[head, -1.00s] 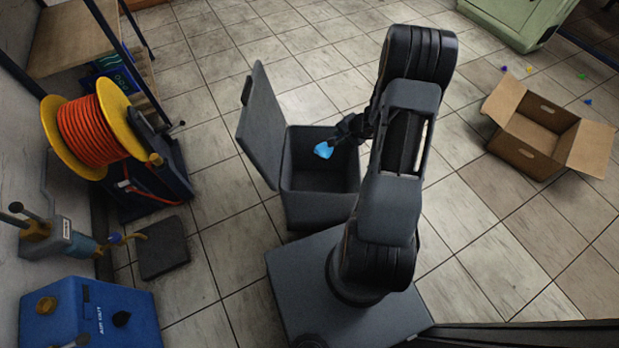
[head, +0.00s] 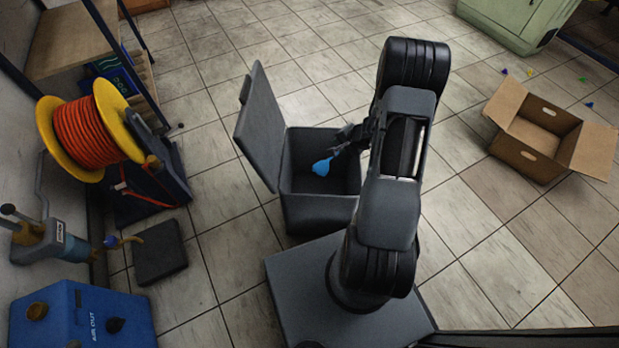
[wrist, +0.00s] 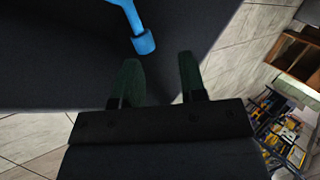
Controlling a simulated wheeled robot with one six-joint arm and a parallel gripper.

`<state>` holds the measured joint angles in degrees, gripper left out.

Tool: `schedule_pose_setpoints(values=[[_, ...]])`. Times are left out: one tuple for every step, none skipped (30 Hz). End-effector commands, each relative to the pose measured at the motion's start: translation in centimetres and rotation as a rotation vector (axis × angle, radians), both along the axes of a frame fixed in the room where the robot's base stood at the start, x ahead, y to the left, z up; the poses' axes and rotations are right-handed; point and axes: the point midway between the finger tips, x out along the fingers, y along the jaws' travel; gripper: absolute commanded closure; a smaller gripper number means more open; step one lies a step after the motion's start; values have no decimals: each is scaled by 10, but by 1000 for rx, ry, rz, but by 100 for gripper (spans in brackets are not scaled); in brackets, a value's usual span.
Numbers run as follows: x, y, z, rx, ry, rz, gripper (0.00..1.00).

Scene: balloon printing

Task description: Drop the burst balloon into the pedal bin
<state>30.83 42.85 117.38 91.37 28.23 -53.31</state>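The burst balloon (head: 321,167) is a small limp blue piece with a narrow neck, in the mouth of the dark grey pedal bin (head: 318,212), whose lid (head: 260,125) stands open. In the wrist view the balloon's neck (wrist: 143,42) is just beyond my fingertips, apart from them. My gripper (head: 343,143) is over the bin's far right rim, partly hidden by my arm. In the wrist view my gripper (wrist: 160,68) has its fingers spread with nothing between them. The balloon looks loose in the air; it cannot be seen touching the bin's floor.
An orange hose reel (head: 93,135) and a blue machine (head: 85,318) stand at the left. An open cardboard box (head: 528,163) is at the right, with several small coloured bits on the floor behind it. The tiled floor between bin and box is clear.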

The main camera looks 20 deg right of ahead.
Motion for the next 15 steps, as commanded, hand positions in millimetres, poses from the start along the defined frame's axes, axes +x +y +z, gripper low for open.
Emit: schedule_pose_setpoints(values=[[0, 0, 0, 0, 0, 0, 57], [0, 0, 0, 0, 0, 0, 54], [0, 0, 0, 0, 0, 0, 50], [0, 0, 0, 0, 0, 0, 47], [0, 0, 0, 0, 0, 0, 44], [0, 0, 0, 0, 0, 0, 44], [0, 0, 0, 0, 0, 0, 44], [0, 0, 0, 0, 0, 0, 44], [0, 0, 0, 0, 0, 0, 44], [0, 0, 0, 0, 0, 0, 44], [0, 0, 0, 0, 0, 0, 44], [0, 0, 1, 0, 0, 0, 44], [-1, -1, 2, -1, 0, -1, 44], [-2, -1, 4, -1, 0, -1, 44], [-3, -2, 7, 0, -1, -1, 44]])
